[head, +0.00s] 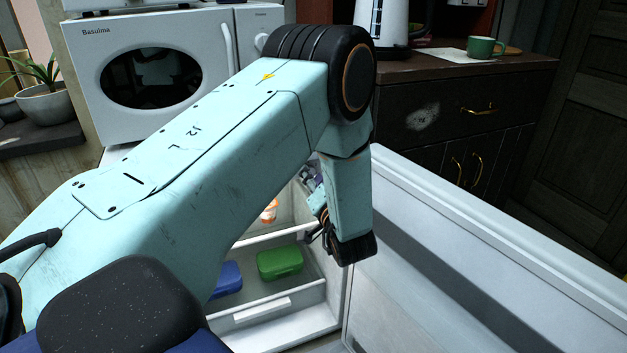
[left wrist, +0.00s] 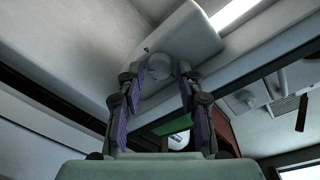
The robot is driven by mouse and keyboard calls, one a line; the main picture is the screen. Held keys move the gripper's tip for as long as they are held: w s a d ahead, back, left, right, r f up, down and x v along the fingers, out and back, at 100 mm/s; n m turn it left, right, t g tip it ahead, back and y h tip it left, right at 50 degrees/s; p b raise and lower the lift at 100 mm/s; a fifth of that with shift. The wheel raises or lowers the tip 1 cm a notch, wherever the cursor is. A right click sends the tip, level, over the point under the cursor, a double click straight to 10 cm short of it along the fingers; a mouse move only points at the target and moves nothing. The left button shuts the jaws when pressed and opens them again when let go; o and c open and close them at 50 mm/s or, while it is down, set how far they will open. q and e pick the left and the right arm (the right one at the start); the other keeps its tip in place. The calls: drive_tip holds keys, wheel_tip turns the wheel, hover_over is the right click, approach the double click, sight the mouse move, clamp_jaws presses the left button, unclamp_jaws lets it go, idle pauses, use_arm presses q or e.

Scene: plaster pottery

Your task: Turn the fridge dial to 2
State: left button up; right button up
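The fridge dial (left wrist: 160,62) shows in the left wrist view as a round, pale knob on a white housing (left wrist: 190,35) at the top of the fridge interior. The fingers of my left gripper (left wrist: 163,74), with purple pads, stand apart on either side of the dial. I cannot tell whether the pads touch it. No number on the dial is readable. In the head view my left arm reaches down into the open fridge (head: 262,312), and its gripper is mostly hidden behind the arm. The dial is hidden there. My right gripper is not in view.
The fridge door (head: 480,255) stands open at the right. A green box (head: 280,262) and a blue box (head: 228,278) lie inside the fridge, with an orange-and-white container (head: 269,211) above. A microwave (head: 165,75) stands behind at the left. A dark cabinet (head: 440,110) stands behind the door.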

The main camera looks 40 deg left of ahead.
use_arm(q)
drive_tip(key=shift+a, duration=0.2)
clamp_jaws()
drive_tip(key=shift+n, duration=0.4)
drive_tip(key=shift+n+y+p, duration=0.4)
drive_tip(key=shift+n+p, duration=0.2)
drive_tip(key=shift+n, duration=2.5)
